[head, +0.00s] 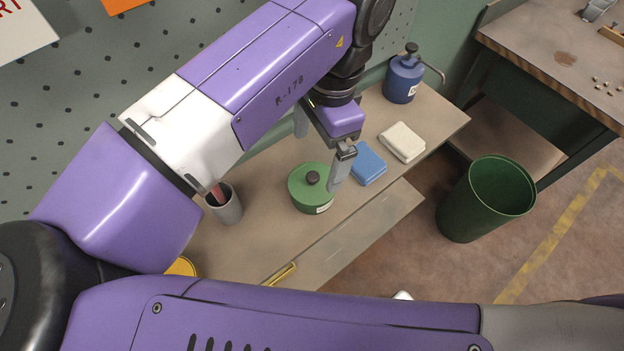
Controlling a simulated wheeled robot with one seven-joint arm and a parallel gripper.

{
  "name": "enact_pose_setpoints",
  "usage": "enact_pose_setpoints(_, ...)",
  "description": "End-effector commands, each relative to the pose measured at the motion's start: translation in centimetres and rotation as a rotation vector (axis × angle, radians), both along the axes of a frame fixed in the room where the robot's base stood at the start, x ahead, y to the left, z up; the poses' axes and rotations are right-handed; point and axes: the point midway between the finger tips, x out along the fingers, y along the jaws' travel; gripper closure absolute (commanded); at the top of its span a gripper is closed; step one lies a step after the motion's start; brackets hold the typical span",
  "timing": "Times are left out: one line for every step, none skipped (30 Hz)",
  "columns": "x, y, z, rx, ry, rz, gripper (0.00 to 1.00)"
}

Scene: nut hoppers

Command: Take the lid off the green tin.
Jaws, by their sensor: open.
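The green tin (310,199) stands upright on the wooden bench, with its green lid (298,182) on it. The lid has a dark round knob (312,177) at its middle, and a white label shows on the tin's front side. My gripper (322,160) is open and empty. It hangs from my purple arm above and just behind the tin, to the right of the knob in the picture. One finger shows clearly in front of the tin's right edge; the other is partly hidden behind my arm. I see no contact with the lid.
A blue block-like item (368,164) and a cream folded cloth (402,142) lie right of the tin. A blue can with a spout (403,80) stands farther back. A grey cup (225,207) is at left. A green bin (485,200) stands on the floor.

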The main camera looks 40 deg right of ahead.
Motion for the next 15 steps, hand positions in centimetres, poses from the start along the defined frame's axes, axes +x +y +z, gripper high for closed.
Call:
enact_pose_setpoints(0.0,0.1,-0.9,0.001,0.0,0.0,0.0)
enact_pose_setpoints(0.0,0.1,-1.1,0.001,-0.001,0.0,0.0)
enact_pose_setpoints(0.0,0.1,-1.2,0.001,-0.001,0.0,0.0)
enact_pose_setpoints(0.0,0.1,-1.2,0.0,-0.001,0.0,0.0)
enact_pose_setpoints(0.0,0.1,-1.3,0.0,-0.001,0.0,0.0)
enact_pose_setpoints(0.0,0.2,-1.3,0.0,-0.001,0.0,0.0)
enact_pose_setpoints(0.0,0.2,-1.5,0.0,-0.002,0.0,0.0)
enact_pose_setpoints(0.0,0.2,-1.7,0.0,-0.002,0.0,0.0)
enact_pose_setpoints(-0.1,0.3,-2.0,0.0,-0.002,0.0,0.0)
enact_pose_setpoints(-0.1,0.3,-2.3,0.0,-0.002,0.0,0.0)
enact_pose_setpoints(-0.1,0.3,-2.6,-0.001,-0.002,0.0,0.0)
enact_pose_setpoints(-0.2,0.4,-3.0,-0.001,-0.002,0.0,0.0)
enact_pose_setpoints(-0.2,0.5,-3.4,-0.001,-0.002,0.0,0.0)
enact_pose_setpoints(-0.2,0.5,-3.7,-0.001,-0.002,0.0,0.0)
enact_pose_setpoints(-0.3,0.6,-4.2,-0.002,-0.003,0.0,0.0)
